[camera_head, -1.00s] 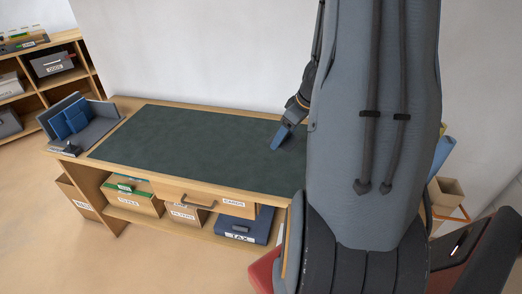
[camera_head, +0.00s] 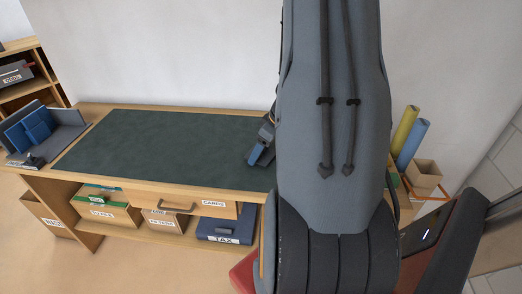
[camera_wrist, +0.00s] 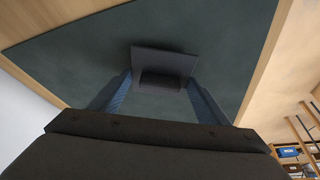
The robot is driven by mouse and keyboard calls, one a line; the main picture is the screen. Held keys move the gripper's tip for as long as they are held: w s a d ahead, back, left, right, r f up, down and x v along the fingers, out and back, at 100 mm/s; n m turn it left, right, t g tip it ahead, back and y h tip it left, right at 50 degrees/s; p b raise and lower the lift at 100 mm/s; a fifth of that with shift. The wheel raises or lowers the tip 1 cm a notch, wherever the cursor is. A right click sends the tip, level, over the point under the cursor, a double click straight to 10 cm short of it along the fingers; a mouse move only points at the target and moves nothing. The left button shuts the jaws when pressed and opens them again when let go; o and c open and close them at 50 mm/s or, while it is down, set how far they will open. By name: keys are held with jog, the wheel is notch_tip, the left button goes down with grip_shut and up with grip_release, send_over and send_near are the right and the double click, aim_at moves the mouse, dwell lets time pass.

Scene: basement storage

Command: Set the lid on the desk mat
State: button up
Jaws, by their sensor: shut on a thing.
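The dark green desk mat (camera_head: 165,143) lies on the wooden desk; it also fills much of the wrist view (camera_wrist: 75,55). My gripper (camera_head: 262,151) is over the mat's right part in the head view, partly behind my arm. In the wrist view, my gripper (camera_wrist: 160,82) has its two blue fingers on either side of the lid (camera_wrist: 165,62), a dark flat plate with a raised block, and is shut on it. The lid appears over the mat; its gap to the surface cannot be told. I cannot make out the lid in the head view.
A grey organizer with blue items (camera_head: 38,132) stands on the desk's left end. A drawer (camera_head: 183,203) and labelled boxes (camera_head: 105,210) are below. Rolled tubes (camera_head: 410,140) and a carton (camera_head: 424,177) stand at right. The mat's visible left and middle parts are clear.

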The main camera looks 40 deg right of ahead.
jog(key=shift+f, duration=0.15)
jog(key=o, duration=1)
jog(key=p+v, duration=0.4)
jog(key=v, duration=0.8)
jog(key=w+a+r+m+t+h, duration=0.1)
jog(key=w+a+r+m+h, duration=0.1)
jog(key=w+a+r+h, duration=0.4)
jog(key=s+a+g+y, duration=0.1)
jog(key=s+a, duration=0.2)
jog(key=a, duration=0.5)
jog(key=s+a+m+g+y, duration=0.1)
jog(key=s+a, duration=0.3)
jog(key=a, duration=0.4)
jog(key=s+a+g+y, duration=0.2)
jog(key=s+a, duration=0.1)
jog(key=a, duration=0.5)
jog(key=shift+s+a+f+m+y, duration=0.1)
jog(key=shift+s+f+m+y, duration=0.15)
jog(key=shift+m+y, duration=0.05)
